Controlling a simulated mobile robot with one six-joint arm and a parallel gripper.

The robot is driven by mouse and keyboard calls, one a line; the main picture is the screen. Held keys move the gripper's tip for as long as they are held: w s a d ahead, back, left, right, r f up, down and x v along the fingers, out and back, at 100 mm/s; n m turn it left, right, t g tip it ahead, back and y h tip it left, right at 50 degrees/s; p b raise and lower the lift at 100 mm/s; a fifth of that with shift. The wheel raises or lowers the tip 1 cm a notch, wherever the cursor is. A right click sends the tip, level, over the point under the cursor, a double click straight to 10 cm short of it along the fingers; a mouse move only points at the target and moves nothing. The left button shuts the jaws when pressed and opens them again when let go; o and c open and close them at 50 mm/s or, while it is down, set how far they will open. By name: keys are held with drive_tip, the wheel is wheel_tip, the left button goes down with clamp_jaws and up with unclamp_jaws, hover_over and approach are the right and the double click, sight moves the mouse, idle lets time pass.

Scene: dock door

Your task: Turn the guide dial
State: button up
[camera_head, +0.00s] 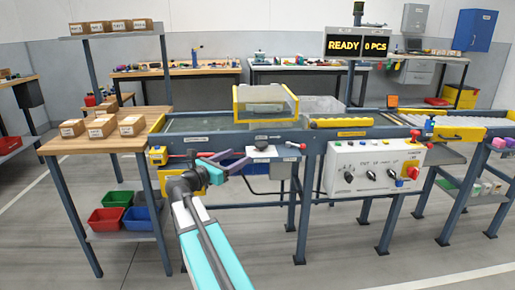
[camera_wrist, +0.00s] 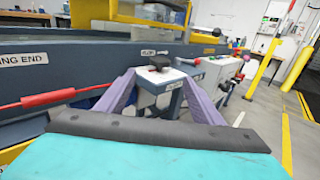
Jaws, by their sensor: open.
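A black knob (camera_head: 261,139), which looks like the guide dial, sits on a pale plate on a small grey box (camera_head: 272,155) at the front of the conveyor. Its label is too small to read surely. My gripper (camera_head: 240,160) is open and empty, left of the box in the head view. In the wrist view the knob (camera_wrist: 158,62) shows ahead, framed between the tips of my gripper (camera_wrist: 160,86). The purple fingers stand apart and do not visibly touch the knob.
A red-handled lever (camera_head: 297,146) sticks out right of the box. A white control panel (camera_head: 374,169) with several black knobs and a red button hangs farther right. A wooden table (camera_head: 75,146) with cartons stands left. A yellow-framed guard (camera_head: 265,103) is behind the knob.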

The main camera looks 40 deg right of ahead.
sight(257, 146)
drive_tip(key=d+b, duration=0.1)
drive_tip(key=d, duration=0.3)
drive_tip(key=d+b, duration=0.1)
drive_tip(key=d, duration=0.3)
drive_tip(key=w+d+b, duration=0.1)
drive_tip(key=d, duration=0.4)
drive_tip(key=shift+w, duration=0.1)
drive_tip(key=c, duration=1)
drive_tip(key=shift+a, duration=0.15)
drive_tip(key=shift+c, duration=0.2)
